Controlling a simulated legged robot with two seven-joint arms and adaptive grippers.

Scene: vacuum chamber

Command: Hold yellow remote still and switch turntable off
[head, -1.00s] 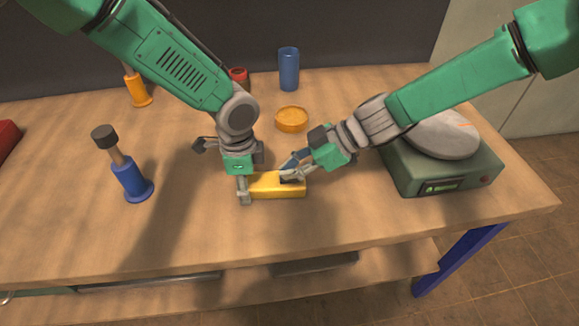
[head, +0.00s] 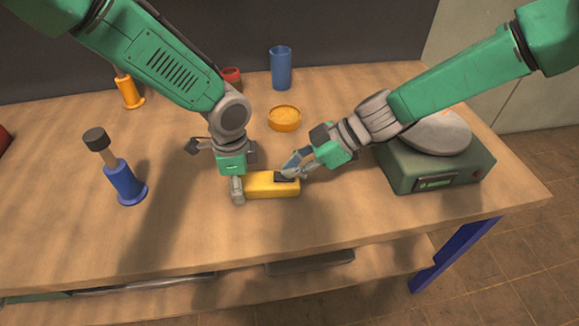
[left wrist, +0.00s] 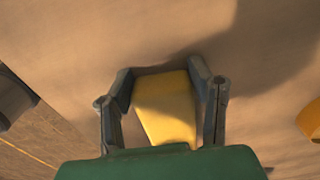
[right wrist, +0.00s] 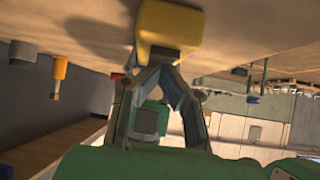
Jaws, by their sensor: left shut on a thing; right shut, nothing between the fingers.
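The yellow remote (head: 262,184) lies flat on the table, with a dark switch (head: 286,178) at its right end. My left gripper (head: 238,188) is shut on the remote's left end; the left wrist view shows the remote (left wrist: 166,108) between both fingers. My right gripper (head: 292,165) is shut and empty, its fingertips at or just above the switch; contact is unclear. In the right wrist view the closed tips meet the edge of the remote (right wrist: 170,24).
A blue holder with a black-topped tool (head: 125,185) stands at left. An orange dish (head: 284,120), a blue cup (head: 281,68), a red cup (head: 232,76) and an orange holder (head: 130,92) stand farther back. The front of the table is clear.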

